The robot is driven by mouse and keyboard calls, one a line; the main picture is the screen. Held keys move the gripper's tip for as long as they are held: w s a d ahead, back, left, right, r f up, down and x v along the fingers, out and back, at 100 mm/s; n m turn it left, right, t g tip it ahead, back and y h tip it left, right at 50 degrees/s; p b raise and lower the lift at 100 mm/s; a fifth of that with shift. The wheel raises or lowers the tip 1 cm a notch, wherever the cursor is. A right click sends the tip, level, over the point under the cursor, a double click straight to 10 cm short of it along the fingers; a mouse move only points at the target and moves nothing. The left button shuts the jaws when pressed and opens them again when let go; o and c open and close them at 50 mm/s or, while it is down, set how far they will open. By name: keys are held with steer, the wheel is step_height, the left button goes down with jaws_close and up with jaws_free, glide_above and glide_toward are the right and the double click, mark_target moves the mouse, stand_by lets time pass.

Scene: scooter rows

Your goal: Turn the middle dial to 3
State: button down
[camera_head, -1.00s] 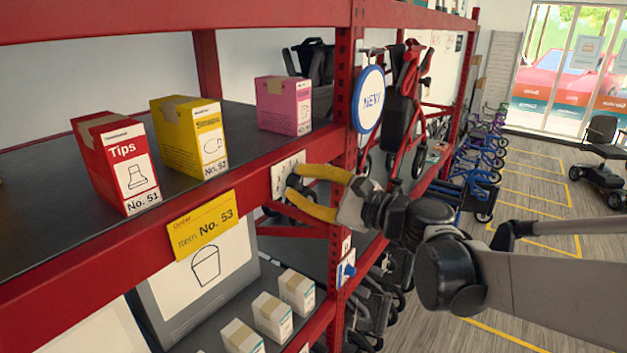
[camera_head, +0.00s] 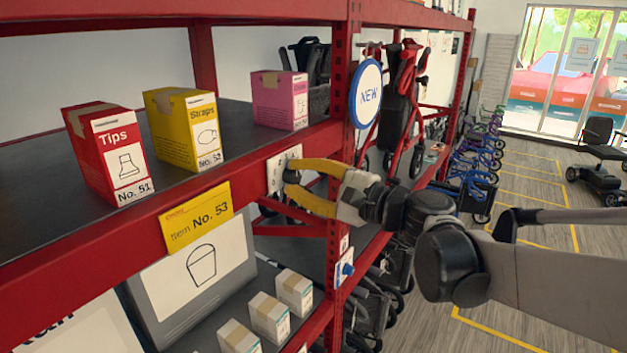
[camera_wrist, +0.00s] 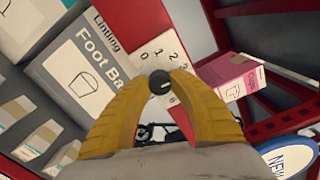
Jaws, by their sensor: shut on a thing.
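A dark round dial (camera_wrist: 159,82) sits on a white plate (camera_wrist: 150,58) in the wrist view. The plate's printed 0, 1, 2, 3 and 6 show around the dial; other marks are covered by my fingers. A small light mark shows on the dial, but I cannot tell which number it points at. My gripper (camera_wrist: 160,86) has its yellow fingers closed on the dial from both sides. In the head view the plate (camera_head: 279,164) is on the red shelf beam, and my gripper (camera_head: 289,180) reaches it from the right, hiding the dial.
A blue knob (camera_head: 347,269) on a white plate is lower on the red post (camera_head: 338,110). Red (camera_head: 110,155), yellow (camera_head: 183,130) and pink (camera_head: 280,100) boxes stand on the upper shelf. A round NEW sign (camera_head: 366,94) hangs by the post.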

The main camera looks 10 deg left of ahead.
steer(key=shift+n, duration=0.5)
steer(key=c, duration=1.1)
jaws_free()
steer(key=shift+s+d, duration=0.1)
steer(key=shift+d, duration=0.25)
steer(key=v, duration=1.1)
steer(key=shift+s+d+f, duration=0.1)
